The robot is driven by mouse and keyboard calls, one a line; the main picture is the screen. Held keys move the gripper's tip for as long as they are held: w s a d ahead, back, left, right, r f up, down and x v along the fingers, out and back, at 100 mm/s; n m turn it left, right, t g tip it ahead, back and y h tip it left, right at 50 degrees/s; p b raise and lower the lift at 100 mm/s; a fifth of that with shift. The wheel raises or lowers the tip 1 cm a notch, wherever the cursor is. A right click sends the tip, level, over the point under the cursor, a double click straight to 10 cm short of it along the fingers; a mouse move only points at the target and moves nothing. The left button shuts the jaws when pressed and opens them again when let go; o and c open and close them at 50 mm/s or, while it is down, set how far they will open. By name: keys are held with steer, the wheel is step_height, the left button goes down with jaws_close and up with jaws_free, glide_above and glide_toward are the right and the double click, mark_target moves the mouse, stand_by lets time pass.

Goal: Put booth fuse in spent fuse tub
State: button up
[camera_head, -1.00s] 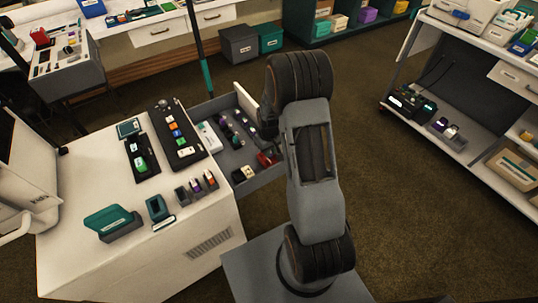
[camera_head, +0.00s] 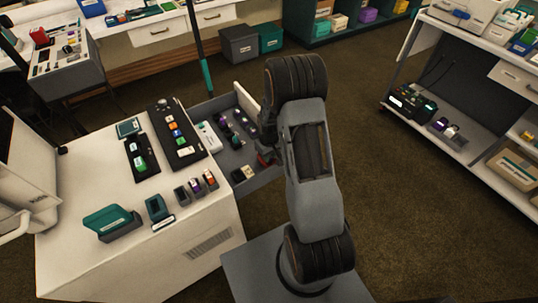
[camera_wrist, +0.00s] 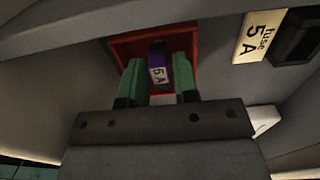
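A red square tub (camera_wrist: 117,45), which I take for the spent fuse tub, stands beyond my fingertips in the wrist view; no label on it shows. In the head view a bit of it (camera_head: 265,159) shows in the open drawer beside my arm. A purple fuse (camera_wrist: 156,56) with a white "5 A" label is at the tub, between my fingers in the picture. My gripper (camera_wrist: 160,72) has green fingers spread apart, with gaps on both sides of the fuse. Whether the fuse rests on the tub floor cannot be told. My arm hides the gripper in the head view.
The open grey drawer (camera_head: 262,181) also holds several small dark and purple items. A "fuse 5 A" label (camera_wrist: 259,36) sits beside a dark slot right of the tub. The white counter (camera_head: 90,190) carries fuse holders and teal boxes. Floor right of my arm is clear.

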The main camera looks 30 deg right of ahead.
step_height(320, 180, up, 12)
steer(key=p, duration=0.1)
steer(key=s+a+r+t, duration=0.1)
steer(key=s+a+r, duration=0.4)
steer(key=s+r, duration=0.2)
steer(key=s+a+r+m+t, duration=0.1)
steer(key=s+a+r, duration=0.3)
steer(key=s+r, duration=0.4)
steer(key=shift+s+a+t, duration=0.35)
steer(key=shift+s+t, duration=0.15)
step_height(320, 180, up, 8)
steer(key=p, duration=0.6)
steer(key=shift+t+p, duration=0.3)
steer(key=shift+p, duration=0.1)
steer(key=shift+s, duration=0.1)
steer(key=shift+a+f, duration=0.1)
steer(key=shift+a, duration=0.05)
